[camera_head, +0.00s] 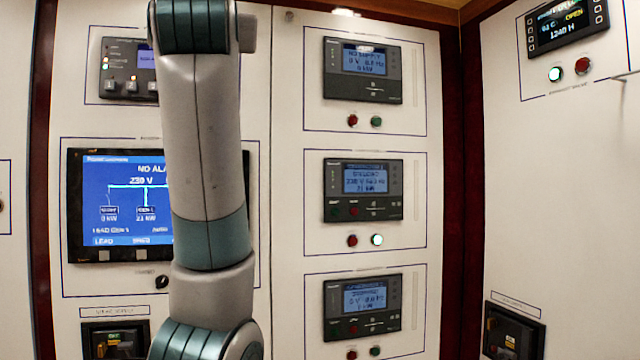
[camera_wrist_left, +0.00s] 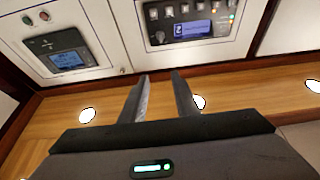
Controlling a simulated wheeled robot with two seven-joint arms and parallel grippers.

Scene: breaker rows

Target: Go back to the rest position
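In the head view one of my arms stands upright in front of the panel and hides part of the large blue screen (camera_head: 125,200). Neither gripper shows in the head view. In the left wrist view my left gripper (camera_wrist_left: 160,85) has its two dark fingers apart, with nothing between them. Behind the fingers are a wooden surface with round lights and white panels. The fingers appear clear of the panels. My right gripper is in neither view.
Three controller units, top (camera_head: 362,70), middle (camera_head: 362,190) and bottom (camera_head: 362,308), line the white panel, each above a red and a green button. Breakers sit low at left (camera_head: 115,340) and right (camera_head: 512,335). The side wall has a display (camera_head: 566,25).

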